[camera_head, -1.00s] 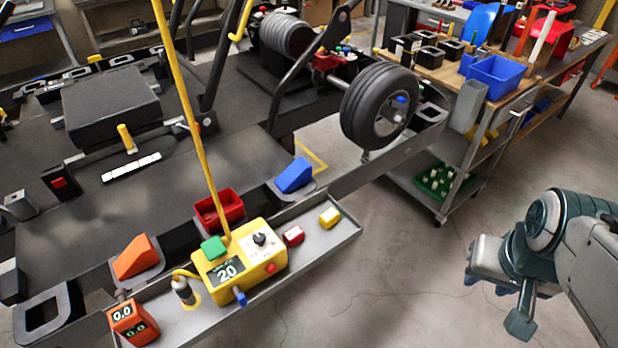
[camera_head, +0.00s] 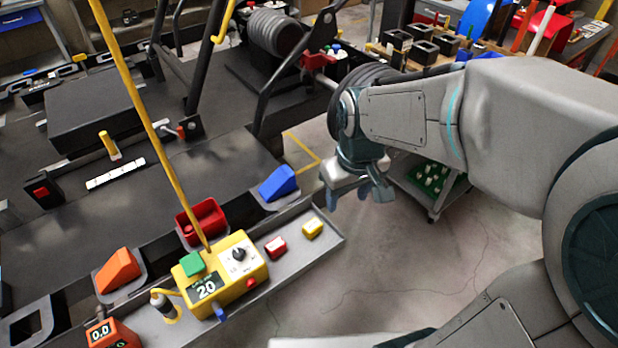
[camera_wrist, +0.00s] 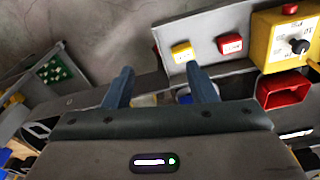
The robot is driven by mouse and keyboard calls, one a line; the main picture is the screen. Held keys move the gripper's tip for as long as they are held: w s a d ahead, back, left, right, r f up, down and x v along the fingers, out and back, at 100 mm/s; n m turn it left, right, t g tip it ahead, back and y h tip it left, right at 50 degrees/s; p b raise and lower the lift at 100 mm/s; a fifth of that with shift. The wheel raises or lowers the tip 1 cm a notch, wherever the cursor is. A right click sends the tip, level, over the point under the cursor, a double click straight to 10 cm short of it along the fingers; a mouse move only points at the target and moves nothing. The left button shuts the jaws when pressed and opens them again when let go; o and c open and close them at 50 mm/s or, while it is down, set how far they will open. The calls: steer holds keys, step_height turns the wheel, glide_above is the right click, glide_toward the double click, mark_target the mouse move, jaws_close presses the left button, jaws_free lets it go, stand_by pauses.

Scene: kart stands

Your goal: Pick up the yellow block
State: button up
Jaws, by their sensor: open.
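The small yellow block (camera_head: 313,228) lies near the right end of a grey tray (camera_head: 325,246) along the front of the kart stand. In the wrist view the yellow block (camera_wrist: 182,52) is beyond my fingertips, nearer the right finger. My gripper (camera_head: 357,196) is open and empty, up and to the right of the block in the head view. Its two fingers (camera_wrist: 160,77) stand apart in the wrist view. Nothing hides the block in either view.
A red block (camera_head: 276,246) lies left of the yellow one, and a yellow control box (camera_head: 235,280) with a knob stands further left. A blue wedge (camera_head: 278,184) and a red bin (camera_head: 200,222) sit behind the tray. A cart with a green tray (camera_head: 437,180) stands to the right.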

steer(key=w+a+f+n+g+p, duration=0.1)
steer(key=w+a+f+n+p, duration=0.1)
steer(key=w+a+n, duration=0.3)
steer(key=m, duration=0.1)
glide_above(313, 225)
step_height(313, 225, down, 8)
steer(key=shift+w+d+f, duration=0.1)
steer(key=shift+f, duration=0.1)
steer(key=shift+f+p, duration=0.5)
steer(key=shift+f, duration=2.15)
steer(key=c, duration=0.7)
